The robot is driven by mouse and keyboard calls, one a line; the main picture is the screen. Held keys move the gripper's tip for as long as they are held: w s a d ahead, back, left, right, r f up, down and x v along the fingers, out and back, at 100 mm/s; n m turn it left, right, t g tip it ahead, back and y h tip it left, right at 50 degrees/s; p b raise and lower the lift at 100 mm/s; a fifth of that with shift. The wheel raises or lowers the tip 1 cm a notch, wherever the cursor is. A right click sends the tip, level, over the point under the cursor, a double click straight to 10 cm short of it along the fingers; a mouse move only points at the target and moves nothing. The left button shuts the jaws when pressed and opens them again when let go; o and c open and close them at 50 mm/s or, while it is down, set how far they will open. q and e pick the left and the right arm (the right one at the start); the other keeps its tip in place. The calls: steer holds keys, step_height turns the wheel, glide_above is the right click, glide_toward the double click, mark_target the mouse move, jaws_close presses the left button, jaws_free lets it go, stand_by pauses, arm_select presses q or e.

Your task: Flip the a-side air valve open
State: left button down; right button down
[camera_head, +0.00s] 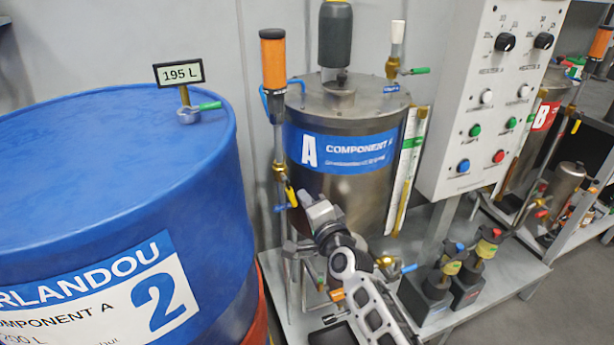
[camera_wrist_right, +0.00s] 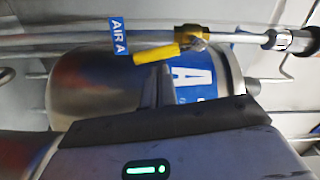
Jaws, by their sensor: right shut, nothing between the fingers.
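The A-side air valve is a brass body (camera_head: 280,171) with a yellow lever (camera_head: 290,192) on the pipe left of the component A tank. In the right wrist view the yellow lever (camera_wrist_right: 156,53) slants away from the brass body (camera_wrist_right: 190,40), beside a blue "AIR A" tag (camera_wrist_right: 120,36). My right gripper (camera_head: 304,199) is shut and empty, with its tip close to the lever's lower end. In the wrist view its fingers (camera_wrist_right: 158,84) reach toward the lever; I cannot tell whether they touch. My left gripper is out of view.
The steel component A tank (camera_head: 350,190) stands right behind my right gripper. A blue drum (camera_head: 110,150) fills the left side. A white control panel (camera_head: 490,90) and two small pumps (camera_head: 440,275) are at the right.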

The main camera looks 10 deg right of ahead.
steer(key=s+d+r, duration=0.1)
steer(key=s+d, duration=0.5)
steer(key=s, duration=0.3)
steer(key=shift+s+p, duration=0.4)
steer(key=shift+p, duration=0.05)
steer(key=shift+d, duration=0.1)
